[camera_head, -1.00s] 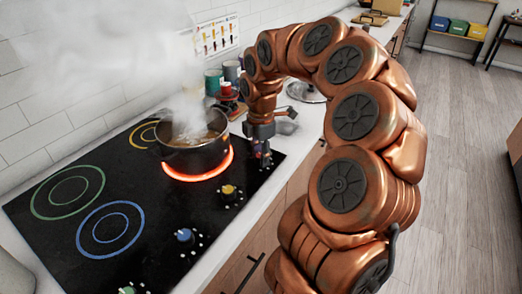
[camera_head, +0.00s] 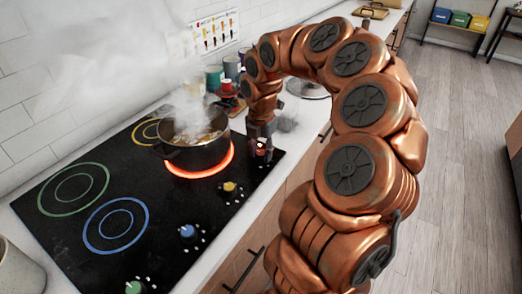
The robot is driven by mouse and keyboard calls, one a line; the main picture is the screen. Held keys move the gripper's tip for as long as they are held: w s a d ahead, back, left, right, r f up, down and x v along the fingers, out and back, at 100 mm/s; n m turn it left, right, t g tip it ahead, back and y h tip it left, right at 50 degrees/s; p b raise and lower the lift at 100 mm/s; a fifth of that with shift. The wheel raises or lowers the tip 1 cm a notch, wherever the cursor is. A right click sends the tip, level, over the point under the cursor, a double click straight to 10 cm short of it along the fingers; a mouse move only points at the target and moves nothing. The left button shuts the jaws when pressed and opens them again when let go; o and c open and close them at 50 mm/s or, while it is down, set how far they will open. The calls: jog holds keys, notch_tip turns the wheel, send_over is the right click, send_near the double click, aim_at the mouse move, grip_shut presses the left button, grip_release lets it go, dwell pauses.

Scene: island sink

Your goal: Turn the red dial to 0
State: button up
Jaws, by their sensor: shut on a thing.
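My gripper (camera_head: 262,148) points down at the right end of the black cooktop (camera_head: 165,243). It is shut on the red dial (camera_head: 261,143), which is mostly hidden by the fingers, so its setting cannot be read. The burner (camera_head: 229,160) under the black pot (camera_head: 195,155) glows red-orange. The pot holds simmering contents and gives off thick steam.
Yellow (camera_head: 229,187), blue (camera_head: 187,231) and green (camera_head: 133,287) dials line the cooktop's front edge. Jars and cans (camera_head: 231,68) stand behind the pot. A light grey pot (camera_head: 18,268) is at the lower left. The wooden floor at right is clear.

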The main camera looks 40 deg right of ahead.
aim_at(261, 152)
jog(key=o, duration=1.2)
jog(key=shift+c, duration=0.2)
jog(key=shift+r, duration=0.1)
notch_tip(261, 152, up, 12)
dwell(0.5)
